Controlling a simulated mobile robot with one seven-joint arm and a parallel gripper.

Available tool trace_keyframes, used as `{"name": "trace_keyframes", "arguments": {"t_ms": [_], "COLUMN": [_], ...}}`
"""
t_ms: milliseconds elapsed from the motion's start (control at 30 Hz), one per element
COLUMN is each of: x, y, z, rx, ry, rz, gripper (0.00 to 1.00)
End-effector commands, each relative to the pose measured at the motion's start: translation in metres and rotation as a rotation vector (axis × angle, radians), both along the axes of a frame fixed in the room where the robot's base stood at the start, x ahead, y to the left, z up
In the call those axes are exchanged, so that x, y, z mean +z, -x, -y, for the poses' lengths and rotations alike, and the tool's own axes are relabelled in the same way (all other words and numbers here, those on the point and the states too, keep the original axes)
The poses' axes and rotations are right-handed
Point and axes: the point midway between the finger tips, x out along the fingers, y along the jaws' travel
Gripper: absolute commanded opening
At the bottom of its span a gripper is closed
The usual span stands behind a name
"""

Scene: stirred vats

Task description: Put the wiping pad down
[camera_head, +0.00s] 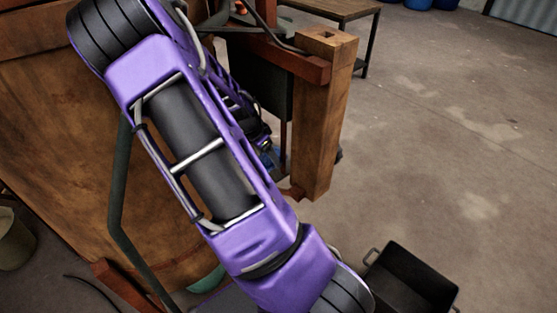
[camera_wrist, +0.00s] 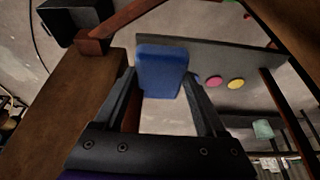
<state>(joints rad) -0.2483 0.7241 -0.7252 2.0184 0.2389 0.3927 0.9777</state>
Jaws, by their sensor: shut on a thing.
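The wiping pad (camera_wrist: 162,70) is a blue block with rounded corners, seen in the wrist view between the fingertips of my gripper (camera_wrist: 163,84). The dark fingers are shut on its sides and hold it in front of the palm. No surface visibly touches its far end. In the head view my purple arm crosses the picture and hides most of the gripper; the pad cannot be clearly made out there.
A wooden post (camera_head: 322,120) stands close to my arm, beside a large wooden vat (camera_head: 60,130). A grey panel with pink and yellow buttons (camera_wrist: 236,84) lies beyond the pad. A black open bin (camera_head: 410,280) is at lower right. Floor at right is clear.

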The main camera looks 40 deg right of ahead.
Motion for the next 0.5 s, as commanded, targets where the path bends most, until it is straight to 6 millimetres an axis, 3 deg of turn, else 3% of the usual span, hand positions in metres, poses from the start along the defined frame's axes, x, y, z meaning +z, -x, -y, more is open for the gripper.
{"name": "trace_keyframes", "arguments": {"t_ms": [100,267,500], "x": [-0.021,-0.027,-0.027], "y": [0.001,0.000,-0.002], "z": [0.000,0.004,0.040], "rx": [0.001,-0.001,-0.003], "ry": [0.000,0.001,0.000], "rz": [-0.004,0.001,0.001], "gripper": [0.12,0.12,0.12]}}
